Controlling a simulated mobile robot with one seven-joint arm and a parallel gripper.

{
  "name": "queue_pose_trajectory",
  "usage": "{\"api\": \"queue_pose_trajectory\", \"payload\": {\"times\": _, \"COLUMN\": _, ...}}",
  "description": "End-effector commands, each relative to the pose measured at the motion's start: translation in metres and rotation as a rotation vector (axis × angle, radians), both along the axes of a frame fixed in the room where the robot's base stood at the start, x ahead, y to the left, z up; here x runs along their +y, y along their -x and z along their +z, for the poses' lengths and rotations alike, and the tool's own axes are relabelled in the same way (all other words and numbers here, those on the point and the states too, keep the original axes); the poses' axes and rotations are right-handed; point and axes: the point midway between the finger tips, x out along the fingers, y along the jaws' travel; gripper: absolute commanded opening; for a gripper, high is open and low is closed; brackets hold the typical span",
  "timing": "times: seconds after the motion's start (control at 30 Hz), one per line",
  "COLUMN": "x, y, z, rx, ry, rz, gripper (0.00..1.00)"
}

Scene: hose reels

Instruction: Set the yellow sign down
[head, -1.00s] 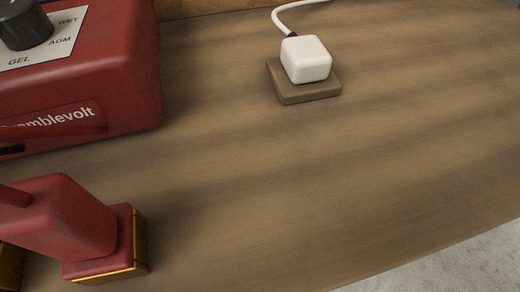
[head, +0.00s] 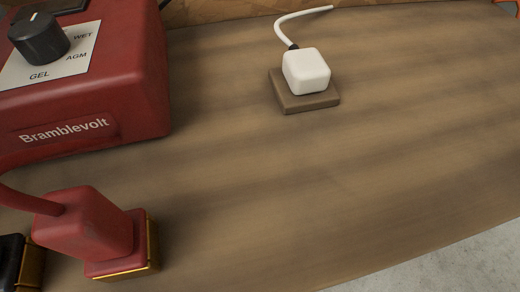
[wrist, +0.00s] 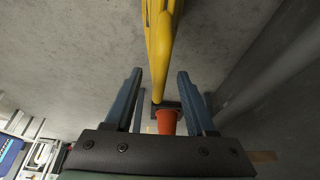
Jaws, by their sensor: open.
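The yellow sign (wrist: 159,40) shows in the wrist view as a long yellow shape. It runs from the top edge down between the fingers of my gripper (wrist: 159,74). The two blue fingers are open, with a visible gap on each side of the sign. Its far part is cut off by the top edge, and I cannot tell whether it rests on the floor. Neither the sign nor my gripper shows in the head view.
An orange cone (wrist: 167,122) with a dark base is close below the sign's end. Grey floor (wrist: 75,50) lies left. In the head view, a wooden worktop (head: 300,190) holds a red Bramblevolt box (head: 90,105), a red plug (head: 85,225) and a white cube-shaped plug (head: 306,70).

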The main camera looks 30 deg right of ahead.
Motion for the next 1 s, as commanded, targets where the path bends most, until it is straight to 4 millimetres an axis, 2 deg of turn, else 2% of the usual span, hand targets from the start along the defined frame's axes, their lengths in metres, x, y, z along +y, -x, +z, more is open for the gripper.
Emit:
{"api": "queue_pose_trajectory", "payload": {"times": 0.03, "x": 0.005, "y": -0.003, "z": 0.018, "rx": -0.003, "ry": 0.000, "rz": 0.003, "gripper": 0.56}}
{"api": "queue_pose_trajectory", "payload": {"times": 0.1, "x": 0.011, "y": -0.004, "z": 0.032, "rx": -0.004, "ry": -0.001, "rz": 0.002, "gripper": 0.56}}
{"api": "queue_pose_trajectory", "payload": {"times": 0.23, "x": 0.020, "y": -0.006, "z": 0.054, "rx": -0.003, "ry": 0.000, "rz": 0.002, "gripper": 0.56}}
{"api": "queue_pose_trajectory", "payload": {"times": 0.4, "x": 0.028, "y": -0.009, "z": 0.071, "rx": -0.002, "ry": -0.001, "rz": 0.002, "gripper": 0.56}}
{"api": "queue_pose_trajectory", "payload": {"times": 1.0, "x": 0.030, "y": -0.009, "z": 0.075, "rx": 0.000, "ry": 0.000, "rz": 0.000, "gripper": 0.56}}
